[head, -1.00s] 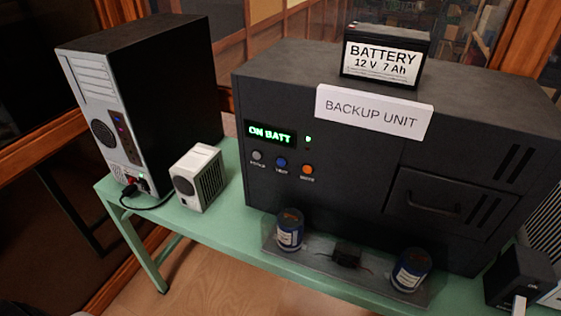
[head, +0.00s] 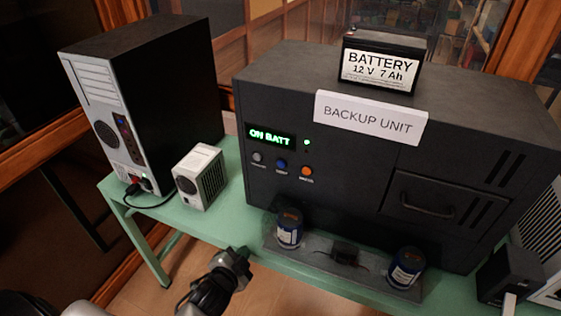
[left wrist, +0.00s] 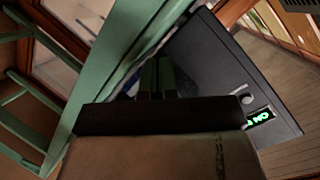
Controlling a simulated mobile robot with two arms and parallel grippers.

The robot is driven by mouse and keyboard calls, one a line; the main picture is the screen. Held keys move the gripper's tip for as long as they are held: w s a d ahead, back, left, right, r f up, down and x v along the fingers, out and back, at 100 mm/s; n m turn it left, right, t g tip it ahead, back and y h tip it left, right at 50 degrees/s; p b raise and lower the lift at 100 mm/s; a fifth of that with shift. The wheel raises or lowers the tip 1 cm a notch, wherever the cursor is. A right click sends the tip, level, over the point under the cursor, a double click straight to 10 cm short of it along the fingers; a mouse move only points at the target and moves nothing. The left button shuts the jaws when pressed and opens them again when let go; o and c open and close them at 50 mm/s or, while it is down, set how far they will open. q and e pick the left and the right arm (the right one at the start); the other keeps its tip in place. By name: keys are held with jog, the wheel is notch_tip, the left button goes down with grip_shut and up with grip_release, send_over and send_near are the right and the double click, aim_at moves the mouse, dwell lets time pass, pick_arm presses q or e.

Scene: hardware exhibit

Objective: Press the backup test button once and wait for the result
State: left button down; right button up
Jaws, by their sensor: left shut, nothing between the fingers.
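The black backup unit (head: 330,135) stands on the green bench, with a white "BACKUP UNIT" sign (head: 370,118) on it. Its lit display (head: 270,137) reads "ON BATT" in green, with a small green light beside it. Under the display are a grey button (head: 258,157), a blue button (head: 281,163) and an orange button (head: 306,171); their labels are too small to read surely. My left gripper (head: 240,257) is shut and empty, below and in front of the buttons, apart from the unit. In the left wrist view the fingers (left wrist: 158,78) point toward the unit.
A battery (head: 382,63) sits on top of the unit. A computer tower (head: 140,105) and a small white box (head: 198,177) stand left. A grey tray (head: 345,272) with two blue cans (head: 289,228) (head: 407,268) lies at the bench's front edge. A black box (head: 508,274) stands right.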

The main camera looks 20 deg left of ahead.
aim_at(281, 164)
pick_arm(q)
jog(key=w+d+r+m+t+h, duration=0.1)
jog(key=d+r+m+h, duration=0.1)
jog(key=r+m+h, duration=0.6)
jog(key=w+d+r+m+t+h, duration=0.1)
jog(key=d+r+m+t+h, duration=0.1)
jog(key=r+m+h, duration=0.5)
jog(key=shift+w+d+r+m+h+p, duration=0.2)
jog(key=shift+r+m+h+p, duration=0.2)
jog(key=shift+r+m, duration=2.25)
jog(key=shift+f+m, duration=0.55)
jog(key=shift+f, duration=0.05)
jog(key=shift+w, duration=0.1)
jog(key=w+b, duration=0.2)
jog(key=w, duration=0.5)
jog(key=shift+d+f, duration=0.1)
jog(key=shift+f, duration=0.05)
jog(key=shift+w+b, duration=0.35)
jog(key=shift+w, duration=0.45)
